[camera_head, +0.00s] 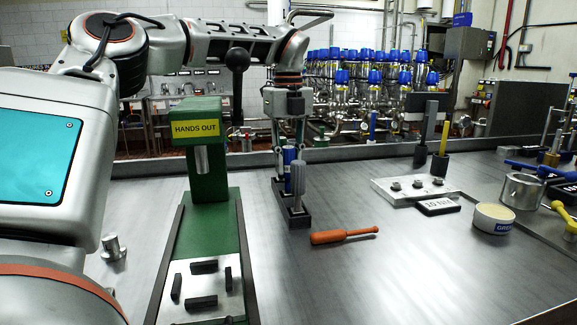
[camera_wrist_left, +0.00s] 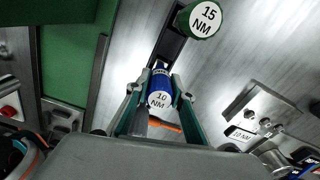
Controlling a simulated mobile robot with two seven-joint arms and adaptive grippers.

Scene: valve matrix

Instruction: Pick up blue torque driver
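The blue torque driver (camera_head: 288,168) stands upright in a dark holder just right of the green press. In the left wrist view its white cap marked 10 NM (camera_wrist_left: 160,99) faces the camera. My left gripper (camera_head: 290,146) points down over it; in the wrist view the two fingers (camera_wrist_left: 160,97) lie either side of the driver, apart, with a gap visible. A grey-handled driver (camera_head: 298,180) stands just in front of the blue one. A green-rimmed cap marked 15 NM (camera_wrist_left: 203,19) shows close by. My right gripper is in neither view.
The green press (camera_head: 205,160) with a HANDS OUT sign stands close left. An orange screwdriver (camera_head: 343,236) lies on the table to the right. Farther right are a metal block (camera_head: 410,190), a 10 NM plate (camera_head: 437,207) and a round tin (camera_head: 492,218). The front middle table is clear.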

